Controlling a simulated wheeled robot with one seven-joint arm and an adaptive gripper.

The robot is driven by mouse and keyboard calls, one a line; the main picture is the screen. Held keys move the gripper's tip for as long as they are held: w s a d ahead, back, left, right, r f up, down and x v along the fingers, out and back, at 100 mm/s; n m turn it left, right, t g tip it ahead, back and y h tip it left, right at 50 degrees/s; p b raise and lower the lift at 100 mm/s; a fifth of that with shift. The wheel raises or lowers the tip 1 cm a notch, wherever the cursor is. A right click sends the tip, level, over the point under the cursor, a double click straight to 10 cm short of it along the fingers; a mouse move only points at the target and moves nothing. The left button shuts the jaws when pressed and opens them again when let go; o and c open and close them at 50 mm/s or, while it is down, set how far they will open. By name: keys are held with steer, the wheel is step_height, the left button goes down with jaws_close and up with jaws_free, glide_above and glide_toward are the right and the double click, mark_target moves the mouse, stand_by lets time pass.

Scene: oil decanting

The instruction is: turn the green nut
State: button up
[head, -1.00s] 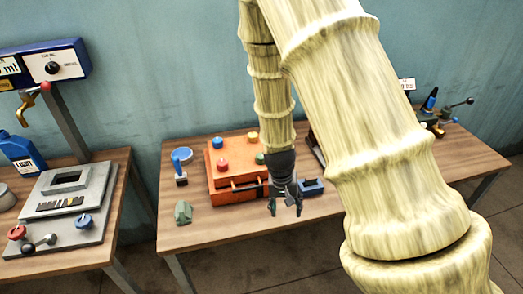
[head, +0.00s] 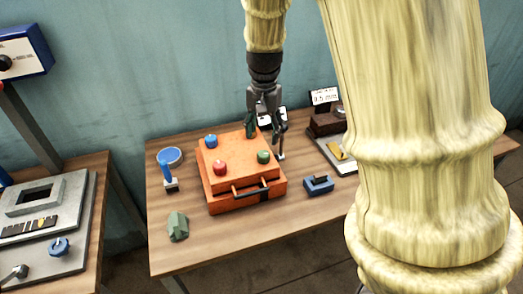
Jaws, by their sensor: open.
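The green nut (head: 263,157) sits on the right part of the top of an orange box (head: 249,205). A red nut (head: 220,168) and a blue nut (head: 211,141) sit on the same lid. My gripper (head: 265,136) points down at the box's back right, with its fingers apart and empty. In the picture it is just above and behind the green nut, not around it. Its exact height over the lid is hard to tell. The yellow nut is hidden, likely behind my gripper.
A blue block (head: 319,184) lies right of the box. A blue-handled tool (head: 168,168), a round blue-rimmed dish (head: 170,156) and a green-grey lump (head: 177,226) are on the left. A tray with a dark block (head: 326,121) stands at the back right. The front of the table is clear.

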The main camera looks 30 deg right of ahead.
mark_target(264, 153)
steer(key=f, duration=0.3)
steer(key=f+p, duration=0.1)
steer(key=f, duration=0.5)
steer(key=shift+w+d+f+p, duration=0.1)
steer(key=shift+w+d+p, duration=0.15)
steer(key=shift+w+p, duration=0.15)
steer(key=shift+s+a, duration=0.1)
steer(key=shift+s, duration=0.05)
steer(key=c, duration=1)
steer(key=shift+c, duration=0.2)
